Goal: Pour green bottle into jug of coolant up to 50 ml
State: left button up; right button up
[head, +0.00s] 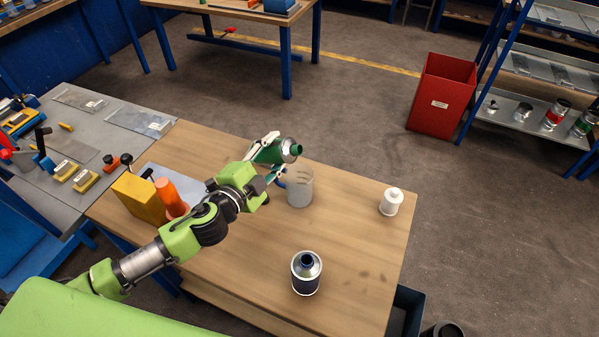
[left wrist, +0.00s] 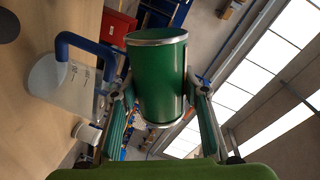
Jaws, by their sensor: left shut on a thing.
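The green bottle (head: 266,152) is held in the air above the back of the wooden table, tilted well over with its open neck toward the right. My left gripper (head: 272,156) is shut around it; the left wrist view shows its fingers on either side of the green body (left wrist: 157,82). I see no stream, and cannot read the jug's level. My right gripper is out of view.
A yellow box (head: 139,198) and an orange bottle (head: 171,197) stand at the left beside my arm. The table's middle right is clear.

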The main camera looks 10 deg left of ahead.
aim_at(274, 147)
pick_arm(q)
jog(key=shift+r+m+p, duration=0.55)
jog(key=shift+m+p, duration=0.15)
jog(key=shift+p, duration=0.15)
dwell(1.4)
jog(key=shift+a+f+m+y, duration=0.2)
jog(key=shift+a+m+y, duration=0.1)
jog(key=shift+m, duration=0.3)
dwell(2.2)
